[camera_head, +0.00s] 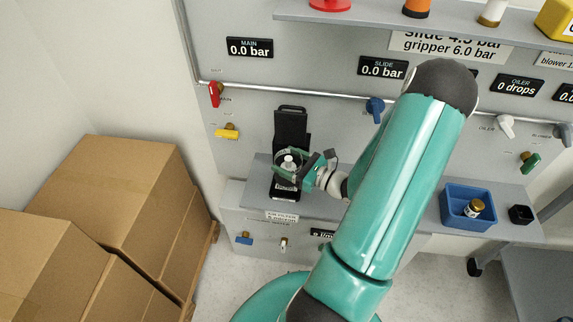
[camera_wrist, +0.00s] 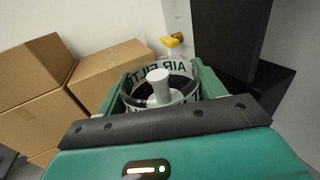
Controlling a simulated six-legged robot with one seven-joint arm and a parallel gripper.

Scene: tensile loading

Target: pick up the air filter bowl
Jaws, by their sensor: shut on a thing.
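The air filter bowl (camera_wrist: 183,100) is a round cup with a dark rim, a white band lettered "AIR FILT" and a pale post in its middle. In the wrist view it sits between the two green fingers of my gripper (camera_wrist: 160,92), which is shut on it. In the head view the bowl (camera_head: 288,163) is small and partly covered by my gripper (camera_head: 290,172). It is at the black holder (camera_head: 291,125) on the grey shelf. I cannot tell whether its base touches the holder.
Cardboard boxes (camera_head: 120,195) stand at the left. Red (camera_head: 215,94), yellow (camera_head: 228,132) and blue (camera_head: 375,108) valve handles stick out of the panel.

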